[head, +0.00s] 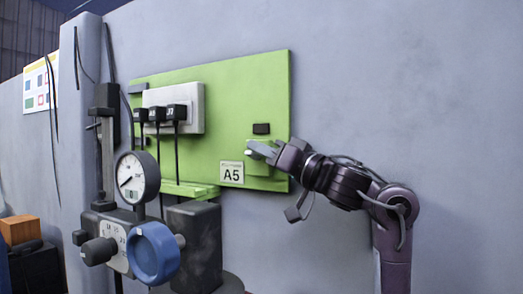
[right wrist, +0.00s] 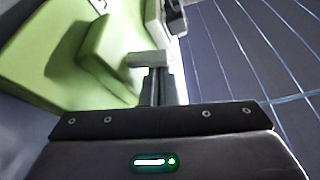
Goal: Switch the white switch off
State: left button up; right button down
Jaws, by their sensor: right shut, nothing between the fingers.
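A green panel (head: 225,105) is mounted on the grey wall; it also shows in the right wrist view (right wrist: 55,50). My right gripper (head: 255,149) is shut and empty at the panel's lower right, its fingertips pointing left, close to the panel face. I cannot tell whether they touch anything. In the right wrist view the closed fingers (right wrist: 156,88) reach toward a small pale block (right wrist: 146,60), which may be the white switch. In the head view the fingers cover this spot, and I cannot make out the switch or its position. My left gripper is not in view.
A white socket box (head: 195,97) with black plugs (head: 176,112) and hanging cables is at the panel's upper left. A label A5 (head: 231,173) is left of my gripper. A gauge (head: 137,177) and blue knob (head: 153,253) stand in front. The wall at right is clear.

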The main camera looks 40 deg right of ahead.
jog(key=shift+f+n+b, duration=0.15)
jog(key=shift+n+b, duration=0.15)
jog(key=shift+n, duration=0.3)
jog(key=shift+s+a+f+n+y+b, duration=0.1)
jog(key=shift+a+f+n+y+b, duration=0.15)
jog(key=shift+b, duration=0.35)
jog(key=shift+s+f+n+y+b, duration=0.15)
jog(key=shift+f+b, duration=0.15)
jog(key=shift+b, duration=0.3)
jog(key=b+v, duration=0.5)
jog(key=v, duration=0.2)
jog(key=shift+s, duration=0.25)
jog(key=shift+w+d+f, duration=0.1)
